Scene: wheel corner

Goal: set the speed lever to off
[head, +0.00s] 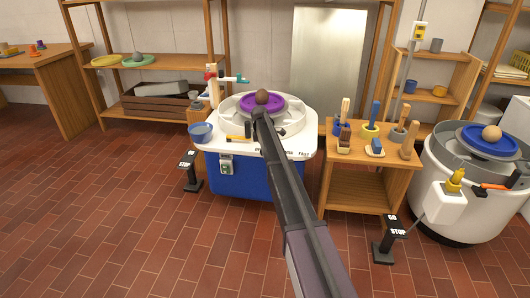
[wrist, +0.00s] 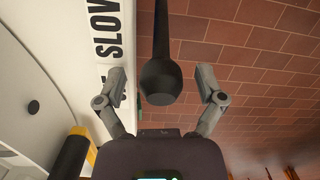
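The speed lever (wrist: 160,80) shows in the wrist view as a black rod ending in a rounded black knob. It stands out beside the white deck edge, which bears the word SLOW (wrist: 105,35) and other lettering partly out of view. My gripper (wrist: 161,82) is open, with one finger on each side of the knob and a visible gap to both. The blue-and-white wheel (head: 238,178) in the head view has lettering along its front edge, with FAST at the right end. My arm hides the lever and part of the lettering there.
A purple bat with a brown ball (head: 262,97) is on the wheel. A blue bowl (head: 201,132) and tools lie on its deck. A wooden stand (head: 367,173) with brushes is to the right, with a second, grey wheel (head: 450,195) beyond. Brick floor is open at left.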

